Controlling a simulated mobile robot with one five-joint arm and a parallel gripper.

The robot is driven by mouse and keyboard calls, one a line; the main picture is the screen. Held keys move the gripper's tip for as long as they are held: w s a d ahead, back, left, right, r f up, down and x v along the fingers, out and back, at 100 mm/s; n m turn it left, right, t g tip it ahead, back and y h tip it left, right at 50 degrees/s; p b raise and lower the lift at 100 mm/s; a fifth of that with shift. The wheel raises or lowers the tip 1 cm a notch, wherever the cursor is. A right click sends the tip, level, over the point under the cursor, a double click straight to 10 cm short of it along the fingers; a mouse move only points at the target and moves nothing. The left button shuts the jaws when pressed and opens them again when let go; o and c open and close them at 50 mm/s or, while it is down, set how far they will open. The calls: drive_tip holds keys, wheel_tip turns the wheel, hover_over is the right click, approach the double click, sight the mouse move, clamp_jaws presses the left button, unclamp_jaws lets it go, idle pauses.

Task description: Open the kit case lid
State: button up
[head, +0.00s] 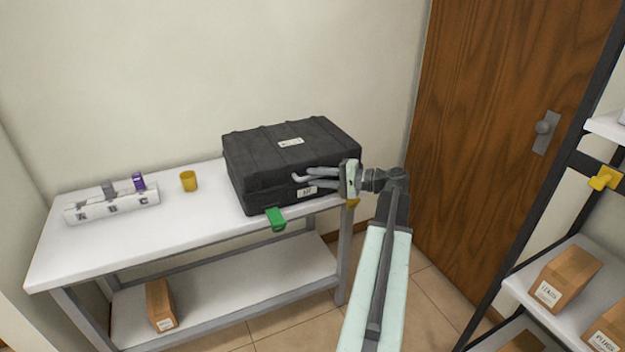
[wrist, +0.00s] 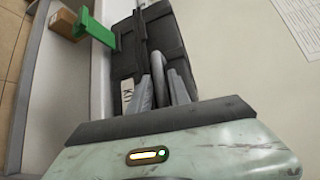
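The black kit case (head: 260,165) sits on the right end of the white workbench with its lid (head: 320,135) shut. A label lies on the lid, and a KIT label (head: 307,191) is on the front face. My gripper (head: 302,174) is at the case's front right, its fingers pointing left across the front face near the lid's edge. The fingers look slightly apart with nothing between them. The wrist view shows the case (wrist: 155,45) just beyond the fingers (wrist: 164,75). I cannot tell whether they touch it.
A green clamp-like piece (head: 276,218) sticks out from the bench (head: 130,240) edge below the case. A yellow cup (head: 188,181) and a white lettered rack (head: 110,204) stand to the left. A wooden door (head: 490,120) and shelves with boxes (head: 565,275) are at right.

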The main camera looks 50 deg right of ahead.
drive_tip(key=shift+x, duration=0.75)
clamp_jaws()
idle(0.9)
